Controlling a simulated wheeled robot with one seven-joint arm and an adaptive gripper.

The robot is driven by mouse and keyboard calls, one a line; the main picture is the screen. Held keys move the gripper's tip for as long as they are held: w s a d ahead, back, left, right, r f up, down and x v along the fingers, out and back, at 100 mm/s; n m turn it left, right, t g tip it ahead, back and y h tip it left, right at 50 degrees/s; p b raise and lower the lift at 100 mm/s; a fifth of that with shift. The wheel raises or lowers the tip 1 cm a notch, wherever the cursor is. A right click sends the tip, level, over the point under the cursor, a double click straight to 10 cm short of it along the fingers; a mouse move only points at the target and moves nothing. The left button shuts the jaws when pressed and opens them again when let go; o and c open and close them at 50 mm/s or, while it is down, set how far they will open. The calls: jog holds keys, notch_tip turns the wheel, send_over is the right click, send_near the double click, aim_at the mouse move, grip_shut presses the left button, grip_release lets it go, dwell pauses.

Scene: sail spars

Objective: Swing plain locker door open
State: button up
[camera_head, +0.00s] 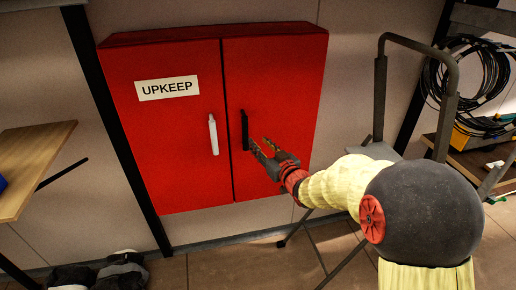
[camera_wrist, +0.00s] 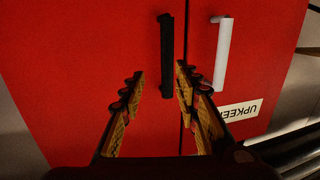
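A red wall locker has two doors, both shut. The plain door (camera_head: 275,90), on the right in the head view, has no label and bears a black upright bar handle (camera_head: 244,130). My gripper (camera_head: 258,143) is open just right of the handle's lower part. In the wrist view the black handle (camera_wrist: 167,50) appears in the gap between the open fingertips (camera_wrist: 159,75), nearer the right one. Its lower end overlaps the gap in the picture; I cannot tell whether it lies between the fingers in depth. Nothing is held.
The left door bears an UPKEEP label (camera_head: 167,88) and a white handle (camera_head: 213,134). A grey metal frame (camera_head: 380,95) stands right of the locker. A wooden shelf (camera_head: 30,160) is at left, dark shoes (camera_head: 120,272) lie below, and coiled black cable (camera_head: 470,75) hangs at right.

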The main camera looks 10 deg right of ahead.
aim_at(247, 136)
jog(key=shift+t+y, duration=0.3)
jog(key=shift+y, duration=0.2)
jog(key=x, duration=0.5)
jog(key=a+f+x, duration=0.1)
jog(key=x, duration=0.2)
jog(key=shift+w, duration=0.15)
jog(key=shift+c, duration=0.4)
jog(key=shift+r, duration=0.1)
jog(key=shift+c, duration=1.3)
grip_shut()
